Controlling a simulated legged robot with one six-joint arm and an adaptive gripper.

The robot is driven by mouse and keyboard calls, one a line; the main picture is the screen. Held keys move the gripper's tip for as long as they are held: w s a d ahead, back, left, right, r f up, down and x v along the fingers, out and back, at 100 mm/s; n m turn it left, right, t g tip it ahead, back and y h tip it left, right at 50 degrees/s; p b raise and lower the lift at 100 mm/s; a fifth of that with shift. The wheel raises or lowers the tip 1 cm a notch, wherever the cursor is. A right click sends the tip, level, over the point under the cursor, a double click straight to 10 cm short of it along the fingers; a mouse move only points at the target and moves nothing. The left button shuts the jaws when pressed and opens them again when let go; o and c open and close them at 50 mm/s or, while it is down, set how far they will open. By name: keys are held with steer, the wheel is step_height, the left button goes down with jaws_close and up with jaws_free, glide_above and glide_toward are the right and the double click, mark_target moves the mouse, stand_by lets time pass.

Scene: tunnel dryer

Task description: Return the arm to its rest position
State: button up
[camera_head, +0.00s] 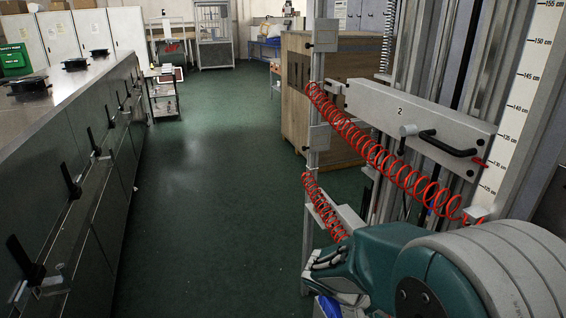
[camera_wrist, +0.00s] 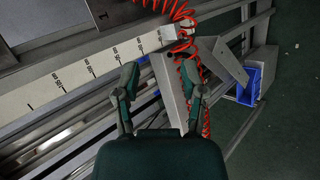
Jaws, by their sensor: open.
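My arm (camera_head: 445,270), teal and grey, fills the lower right of the head view, in front of a metal column with a height scale. My gripper (camera_wrist: 160,72) shows in the wrist view, its two fingers apart. I see nothing held between the fingers. Behind them are a grey panel (camera_wrist: 168,90) and a red coiled hose (camera_wrist: 183,22). How close the fingers are to these parts is hard to tell.
In the head view, red coiled hoses (camera_head: 375,150) and a numbered block with a black handle (camera_head: 448,142) stand close to my arm. A long cabinet with black latches (camera_head: 85,160) lines the left. A wooden crate (camera_head: 345,90) stands beyond. Green floor (camera_head: 210,200) between is clear.

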steer(key=s+a+r+t+y, duration=0.3)
steer(key=s+r+y, duration=0.2)
steer(key=s+r, duration=0.1)
steer(key=s+a+r+t+y, duration=0.3)
steer(key=s+r+y, duration=0.1)
steer(key=s+r, duration=0.2)
steer(key=shift+a+r+y, duration=0.35)
steer(key=shift+r+y, duration=0.05)
steer(key=shift+r, duration=0.2)
steer(key=shift+s+d, duration=0.1)
steer(key=shift+d, duration=0.05)
stand_by(0.6)
